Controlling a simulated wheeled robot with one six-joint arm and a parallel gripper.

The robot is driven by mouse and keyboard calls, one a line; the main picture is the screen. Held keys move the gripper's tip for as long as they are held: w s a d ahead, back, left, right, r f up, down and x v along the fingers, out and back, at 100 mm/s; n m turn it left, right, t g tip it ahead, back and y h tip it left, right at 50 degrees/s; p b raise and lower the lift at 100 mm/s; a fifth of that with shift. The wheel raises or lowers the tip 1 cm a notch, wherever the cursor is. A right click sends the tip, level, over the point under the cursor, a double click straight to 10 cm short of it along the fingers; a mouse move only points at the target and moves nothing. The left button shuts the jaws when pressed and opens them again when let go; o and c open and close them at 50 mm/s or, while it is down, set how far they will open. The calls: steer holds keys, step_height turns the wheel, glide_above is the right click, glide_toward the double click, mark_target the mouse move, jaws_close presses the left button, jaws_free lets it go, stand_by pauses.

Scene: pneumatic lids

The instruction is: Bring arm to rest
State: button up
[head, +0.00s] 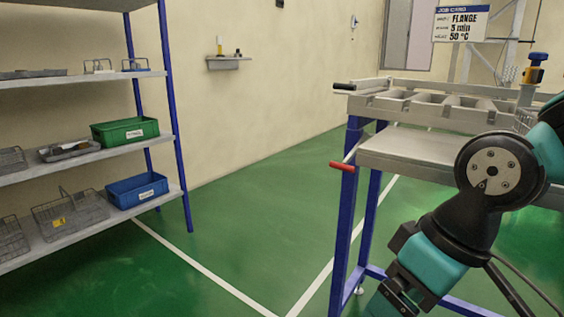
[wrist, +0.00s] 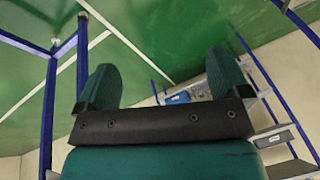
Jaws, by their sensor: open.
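My gripper (wrist: 160,76) shows in the wrist view with its two teal fingers wide apart. Nothing is between them except a view of the green floor and, behind, the shelf rack. My arm (head: 462,225) fills the lower right of the head view, folded beside the blue-legged workbench. Its end runs off the bottom edge of the head view, so I cannot make out the fingers there.
The workbench (head: 405,150) has a grey top with trays and a red-ended handle (head: 342,166) sticking out left. A shelf rack (head: 178,120) at left holds a green bin (head: 125,132), a blue bin (head: 137,190) and wire baskets. Green floor (head: 255,200) between them is clear.

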steer(key=s, duration=0.6)
step_height(320, 180, up, 30)
steer(key=p, duration=2.8)
steer(key=shift+w+d+f+g+p, duration=0.25)
steer(key=shift+d+g+p, duration=0.1)
steer(key=shift+d+g, duration=0.05)
